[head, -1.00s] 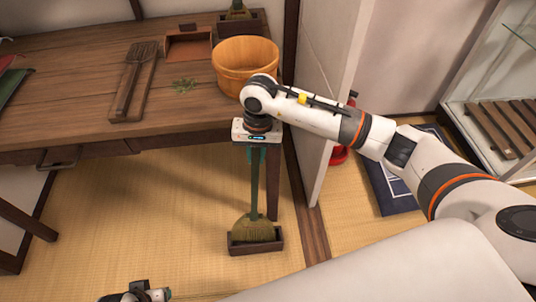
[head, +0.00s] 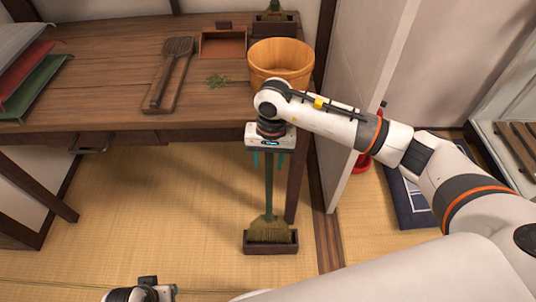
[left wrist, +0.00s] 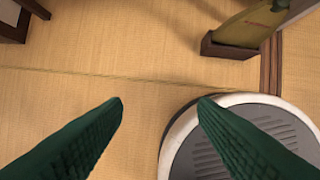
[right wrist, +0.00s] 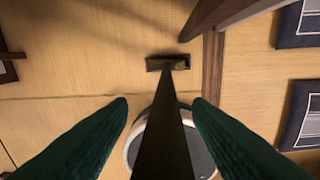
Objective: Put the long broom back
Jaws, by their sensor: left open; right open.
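The long broom (head: 269,190) stands upright in the head view, its bristles in a dark wooden floor box (head: 271,248) beside the table leg. My right gripper (head: 269,163) is at the top of the handle, pointing down, with its green fingers open on either side of it. The right wrist view shows the handle (right wrist: 166,130) running down between the open fingers (right wrist: 163,104), and the box (right wrist: 154,65) below. In the left wrist view, my left gripper (left wrist: 160,103) is open and empty above the floor; the broom's bristles (left wrist: 250,25) and box (left wrist: 232,50) show at upper right.
A white partition (head: 358,90) stands right of the broom. Tatami floor (head: 150,210) left of the box is clear.

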